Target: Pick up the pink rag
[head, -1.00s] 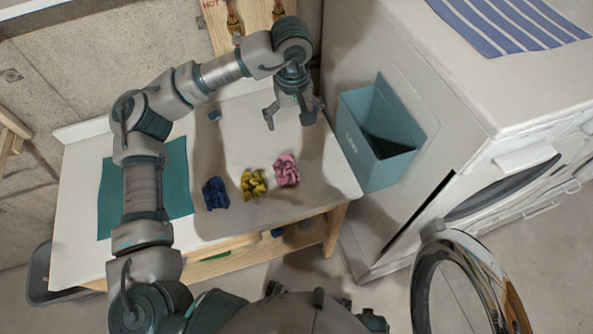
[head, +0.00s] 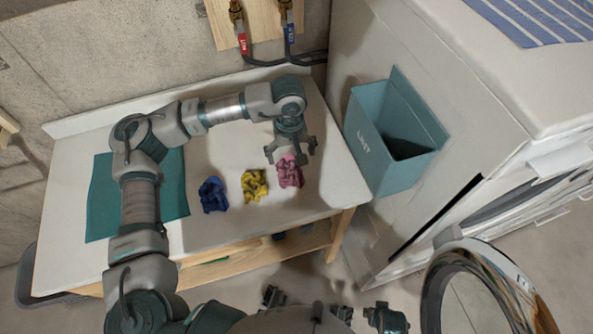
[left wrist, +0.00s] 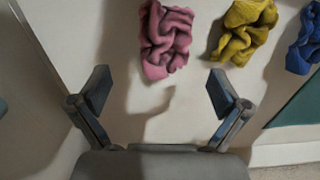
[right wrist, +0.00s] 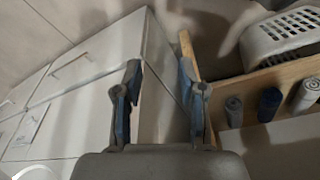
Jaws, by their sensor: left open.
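The crumpled pink rag (head: 290,172) lies on the white table (head: 235,228), at the right end of a row with a yellow rag (head: 254,186) and a blue rag (head: 212,194). My left gripper (head: 291,156) is open and empty above the table, at the far edge of the pink rag and partly overlapping it in the head view. In the left wrist view the pink rag (left wrist: 166,40) lies just beyond the fingertips, between their lines and apart from them. My right gripper (right wrist: 158,92) is open and empty in the right wrist view.
An open round door (head: 475,295) is at the lower right. A green mat (head: 105,205) covers the table's left. Pipes and valves (head: 262,25) are on the back wall.

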